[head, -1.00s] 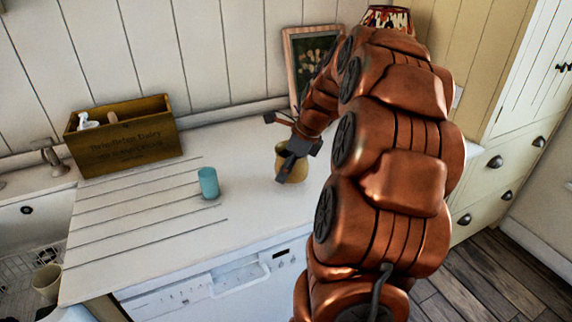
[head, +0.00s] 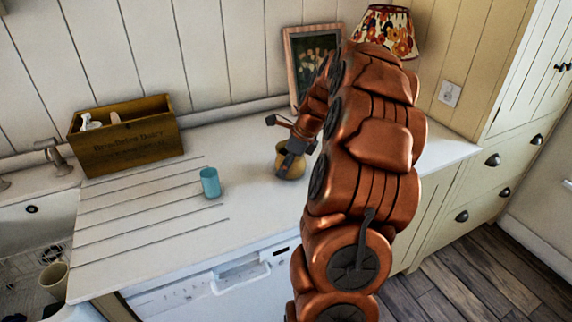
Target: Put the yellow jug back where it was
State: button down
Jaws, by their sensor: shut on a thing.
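The yellow jug (head: 291,171) is a small rounded ochre vessel at the middle of the white worktop. My gripper (head: 285,164) comes down on it from above and is shut on it. The fingers and my arm hide part of the jug's top and right side. The jug looks upright, with its base at or very close to the worktop; I cannot tell if it touches.
A teal cup (head: 210,182) stands left of the jug on the worktop (head: 150,215). A wooden box (head: 125,140) stands at the back left. A picture frame (head: 300,60) and a floral lamp (head: 388,30) stand behind my arm. The sink (head: 30,225) is far left.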

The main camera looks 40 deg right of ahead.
jog(key=shift+f, duration=0.25)
jog(key=shift+f, duration=0.1)
jog(key=c, duration=0.5)
grip_release()
jog(key=b+v, duration=0.3)
jog(key=v, duration=0.9)
